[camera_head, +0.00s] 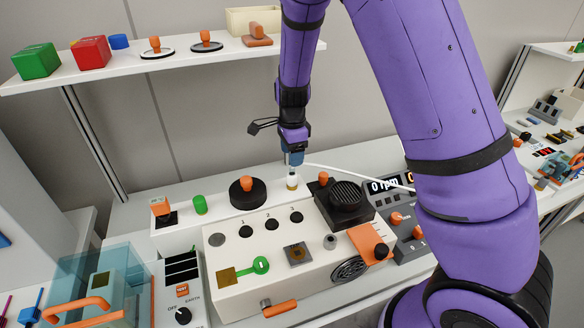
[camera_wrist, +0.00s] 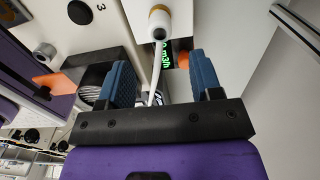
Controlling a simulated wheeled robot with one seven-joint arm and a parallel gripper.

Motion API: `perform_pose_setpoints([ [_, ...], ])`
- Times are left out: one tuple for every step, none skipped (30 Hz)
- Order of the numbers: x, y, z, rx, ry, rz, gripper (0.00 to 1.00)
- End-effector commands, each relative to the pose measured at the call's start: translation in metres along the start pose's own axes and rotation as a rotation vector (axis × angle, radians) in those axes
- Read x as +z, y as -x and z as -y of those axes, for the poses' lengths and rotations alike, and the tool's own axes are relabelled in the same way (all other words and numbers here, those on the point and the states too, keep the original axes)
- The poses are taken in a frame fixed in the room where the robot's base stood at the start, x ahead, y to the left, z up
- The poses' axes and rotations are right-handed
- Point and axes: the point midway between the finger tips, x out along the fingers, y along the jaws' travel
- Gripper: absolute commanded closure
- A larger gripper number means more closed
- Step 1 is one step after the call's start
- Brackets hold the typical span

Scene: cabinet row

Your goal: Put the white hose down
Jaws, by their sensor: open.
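The white hose (camera_head: 360,176) runs from just below my gripper (camera_head: 294,158) to the right and passes behind my arm. Its end is at a white fitting with a brass-coloured band (camera_head: 292,181), which stands upright on the white surface behind the panel box. In the wrist view the fitting (camera_wrist: 159,22) is beyond the fingertips, and the hose (camera_wrist: 154,80) shows between the two blue fingers. My gripper (camera_wrist: 163,72) is open, with a gap on both sides of the hose. I cannot tell whether the fitting sits in a holder.
A black round base with an orange knob (camera_head: 247,193) stands left of the fitting. A black speaker-like block (camera_head: 345,202) and a grey display unit (camera_head: 393,190) are to the right. The white panel box (camera_head: 300,250) is in front. A shelf (camera_head: 150,62) with blocks hangs at upper left.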

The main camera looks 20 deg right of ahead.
Motion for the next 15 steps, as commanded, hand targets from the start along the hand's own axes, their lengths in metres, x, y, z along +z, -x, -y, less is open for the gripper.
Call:
perform_pose_setpoints([
  [0.001,0.009,0.0,-0.002,0.002,0.001,0.41],
  [0.001,0.014,0.0,-0.003,0.001,0.001,0.41],
  [0.0,0.019,0.0,-0.003,0.0,0.001,0.41],
  [0.001,0.022,0.0,-0.001,0.001,0.001,0.41],
  [0.0,0.025,0.0,-0.001,0.001,0.0,0.41],
  [0.0,0.029,0.0,-0.001,0.001,0.0,0.41],
  [0.0,0.031,0.0,-0.001,0.001,0.001,0.41],
  [0.0,0.032,0.0,0.0,0.001,0.001,0.41],
  [0.0,0.034,0.0,0.0,0.0,0.001,0.41],
  [0.0,0.035,0.0,0.001,0.0,0.001,0.41],
  [0.0,0.036,0.0,0.001,-0.001,0.001,0.41],
  [0.0,0.036,0.0,0.001,-0.001,0.0,0.41],
  [0.0,0.037,0.0,0.001,0.0,0.001,0.41],
  [0.0,0.037,-0.001,0.001,0.001,0.001,0.41],
  [-0.001,0.039,-0.001,-0.001,0.007,0.004,0.41],
])
